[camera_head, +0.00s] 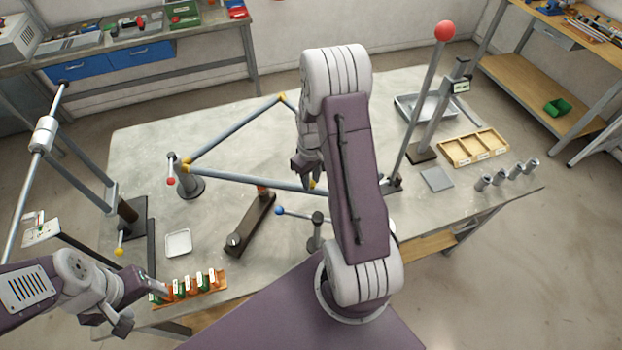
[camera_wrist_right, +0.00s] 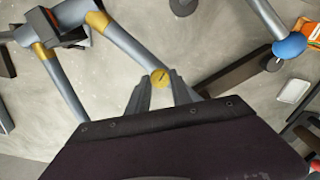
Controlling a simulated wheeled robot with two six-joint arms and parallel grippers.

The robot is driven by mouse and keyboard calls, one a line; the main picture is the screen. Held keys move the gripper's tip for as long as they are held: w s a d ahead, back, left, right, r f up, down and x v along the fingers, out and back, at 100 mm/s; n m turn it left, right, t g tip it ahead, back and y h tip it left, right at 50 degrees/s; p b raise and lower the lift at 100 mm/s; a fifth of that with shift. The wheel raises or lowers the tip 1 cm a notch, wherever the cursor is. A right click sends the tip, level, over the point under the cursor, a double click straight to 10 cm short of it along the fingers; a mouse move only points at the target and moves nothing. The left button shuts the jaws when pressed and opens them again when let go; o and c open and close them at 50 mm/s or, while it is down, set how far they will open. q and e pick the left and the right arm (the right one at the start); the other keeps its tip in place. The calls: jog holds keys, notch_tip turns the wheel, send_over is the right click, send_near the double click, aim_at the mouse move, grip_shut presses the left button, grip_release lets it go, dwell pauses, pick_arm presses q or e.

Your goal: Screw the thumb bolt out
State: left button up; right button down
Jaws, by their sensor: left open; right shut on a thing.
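The frame of grey tubes (camera_head: 235,176) with yellow joints lies over the table, and it also shows in the right wrist view (camera_wrist_right: 130,43). A round yellow thumb bolt head (camera_wrist_right: 160,77) with a dark slot sits at a tube joint in the right wrist view. My right gripper (camera_wrist_right: 160,88) is shut on it, one finger on each side. In the head view my right arm hides most of this corner, and the right gripper (camera_head: 307,172) points down there. My left gripper (camera_head: 152,287) is open and empty near the table's front left.
A rack of small coloured parts (camera_head: 195,287) stands beside my left gripper. A white tray (camera_head: 178,243) and a dark bar (camera_head: 251,225) lie nearby. A tall post with a red ball (camera_head: 445,31) rises right of my right arm. A wooden divided box (camera_head: 472,147) stands further right.

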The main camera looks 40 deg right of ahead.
jog(key=shift+s+a+f, duration=0.1)
jog(key=c, duration=1.1)
grip_release()
jog(key=shift+c, duration=0.2)
jog(key=shift+r, duration=0.3)
notch_tip(320, 180, up, 9)
jog(key=shift+f+b, duration=0.2)
jog(key=shift+b, duration=0.15)
